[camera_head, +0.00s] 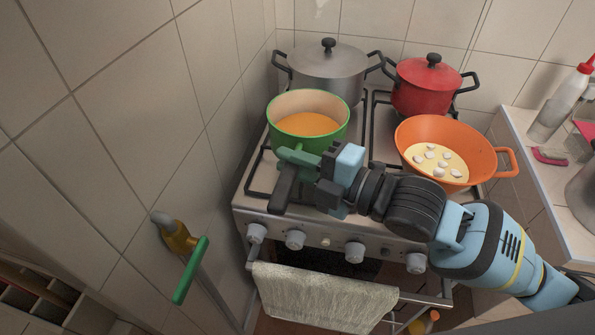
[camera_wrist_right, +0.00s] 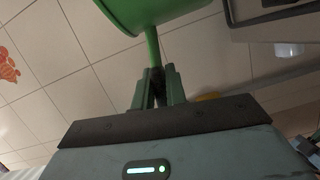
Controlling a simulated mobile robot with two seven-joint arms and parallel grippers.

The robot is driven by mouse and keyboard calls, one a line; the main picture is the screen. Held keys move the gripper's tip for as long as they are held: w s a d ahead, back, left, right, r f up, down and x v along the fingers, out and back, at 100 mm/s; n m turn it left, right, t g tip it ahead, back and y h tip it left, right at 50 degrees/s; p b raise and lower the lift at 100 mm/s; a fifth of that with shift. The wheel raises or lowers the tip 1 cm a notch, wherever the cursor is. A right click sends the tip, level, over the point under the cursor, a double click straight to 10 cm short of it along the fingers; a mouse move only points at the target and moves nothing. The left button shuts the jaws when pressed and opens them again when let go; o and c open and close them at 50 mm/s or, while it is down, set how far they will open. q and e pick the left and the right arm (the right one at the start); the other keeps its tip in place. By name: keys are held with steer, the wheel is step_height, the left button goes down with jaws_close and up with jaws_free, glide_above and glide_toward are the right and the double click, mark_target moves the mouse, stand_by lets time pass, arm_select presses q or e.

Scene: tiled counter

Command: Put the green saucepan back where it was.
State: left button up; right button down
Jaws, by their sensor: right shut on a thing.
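The green saucepan (camera_head: 309,134), with orange contents, is at the front left of the stove (camera_head: 262,212). I cannot tell whether its base touches the grate. Its dark handle (camera_head: 283,190) points toward the front edge. My right gripper (camera_head: 299,174) is shut on the handle. In the right wrist view, the saucepan's green underside (camera_wrist_right: 140,12) and handle stem lead down between the fingers of the right gripper (camera_wrist_right: 156,80). My left gripper is not in view.
A grey lidded pot (camera_head: 327,70) and a red lidded pot (camera_head: 424,90) stand behind. An orange pan (camera_head: 480,135) stands at front right. A green-handled valve (camera_head: 190,268) juts out at left. A towel (camera_head: 325,298) hangs in front. The right counter (camera_head: 530,160) holds a bottle (camera_head: 556,108).

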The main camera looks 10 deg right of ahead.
steer(key=f, duration=0.3)
steer(key=shift+w+d+f, duration=0.15)
steer(key=shift+w+d, duration=0.2)
steer(key=shift+w, duration=0.05)
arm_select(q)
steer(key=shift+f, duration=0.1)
arm_select(e)
steer(key=shift+f, duration=0.15)
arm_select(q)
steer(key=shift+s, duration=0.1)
arm_select(e)
steer(key=c, duration=1.4)
jaws_free()
steer(key=shift+f, duration=0.1)
steer(key=shift+c, duration=0.2)
